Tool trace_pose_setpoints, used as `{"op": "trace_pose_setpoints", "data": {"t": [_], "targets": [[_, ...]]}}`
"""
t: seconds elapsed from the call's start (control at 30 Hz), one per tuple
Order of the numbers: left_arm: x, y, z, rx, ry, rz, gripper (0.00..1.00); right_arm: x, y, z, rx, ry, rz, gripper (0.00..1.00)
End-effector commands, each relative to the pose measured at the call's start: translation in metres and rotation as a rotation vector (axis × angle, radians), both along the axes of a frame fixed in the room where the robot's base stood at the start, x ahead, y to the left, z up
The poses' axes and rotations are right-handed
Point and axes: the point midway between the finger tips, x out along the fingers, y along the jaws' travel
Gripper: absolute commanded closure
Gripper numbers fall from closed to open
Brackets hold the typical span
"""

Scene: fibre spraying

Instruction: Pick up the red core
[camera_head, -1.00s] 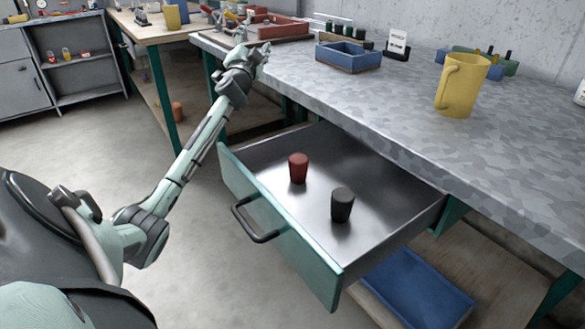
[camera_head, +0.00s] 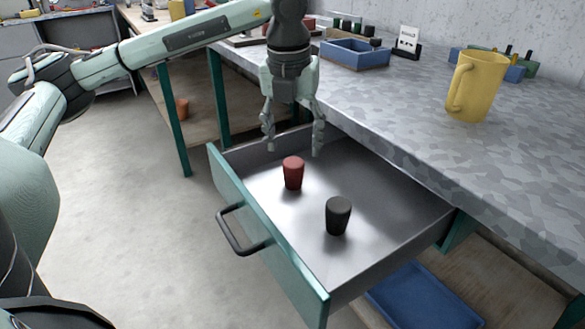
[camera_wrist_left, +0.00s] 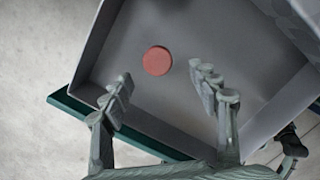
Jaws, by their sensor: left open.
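The red core (camera_head: 293,173) is a small tapered plug standing upright in the open drawer (camera_head: 375,200). In the left wrist view it shows from above as a red disc (camera_wrist_left: 157,61), ahead of the fingertips. My left gripper (camera_head: 293,150) is open, fingers pointing down, above and just behind the red core. Its fingers (camera_wrist_left: 160,88) hold nothing and do not touch the core. A black core (camera_head: 338,215) stands upright in the drawer, nearer and to the right of the red one. My right gripper is not in view.
The drawer has a teal front with a dark handle (camera_head: 242,232). The grey worktop (camera_head: 440,130) overhangs its back right. A yellow jug (camera_head: 476,86) and a blue box (camera_head: 355,54) stand on it. A blue tray (camera_head: 425,298) lies on the shelf below.

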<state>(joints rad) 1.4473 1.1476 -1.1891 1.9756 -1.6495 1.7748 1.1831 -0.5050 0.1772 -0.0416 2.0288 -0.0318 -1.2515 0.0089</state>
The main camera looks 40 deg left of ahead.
Motion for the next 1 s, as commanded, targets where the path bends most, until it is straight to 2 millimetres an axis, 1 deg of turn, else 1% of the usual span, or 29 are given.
{"op": "trace_pose_setpoints", "data": {"t": [0.07, 0.27, 0.43, 0.53, 0.63, 0.83, 0.87, 1.0], "targets": [[0.0, 0.005, -0.008, 0.016, 0.005, 0.009, 0.4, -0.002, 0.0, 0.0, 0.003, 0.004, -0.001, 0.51], [0.003, 0.006, -0.03, 0.014, 0.005, 0.008, 0.4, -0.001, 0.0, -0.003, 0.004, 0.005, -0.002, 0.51], [0.007, 0.008, -0.055, 0.012, 0.005, 0.007, 0.4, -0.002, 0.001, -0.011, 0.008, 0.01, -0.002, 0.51], [0.009, 0.008, -0.068, 0.01, 0.004, 0.006, 0.4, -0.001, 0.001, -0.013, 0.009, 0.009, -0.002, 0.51], [0.01, 0.008, -0.074, 0.011, 0.003, 0.006, 0.4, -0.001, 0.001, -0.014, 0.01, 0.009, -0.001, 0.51], [0.01, 0.008, -0.074, 0.009, 0.002, 0.004, 0.4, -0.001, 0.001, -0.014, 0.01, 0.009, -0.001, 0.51], [0.01, 0.008, -0.074, 0.009, 0.003, 0.004, 0.42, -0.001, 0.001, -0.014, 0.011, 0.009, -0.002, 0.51], [0.01, 0.008, -0.074, 0.009, 0.003, 0.004, 0.59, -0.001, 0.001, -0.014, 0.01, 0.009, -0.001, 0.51]]}}
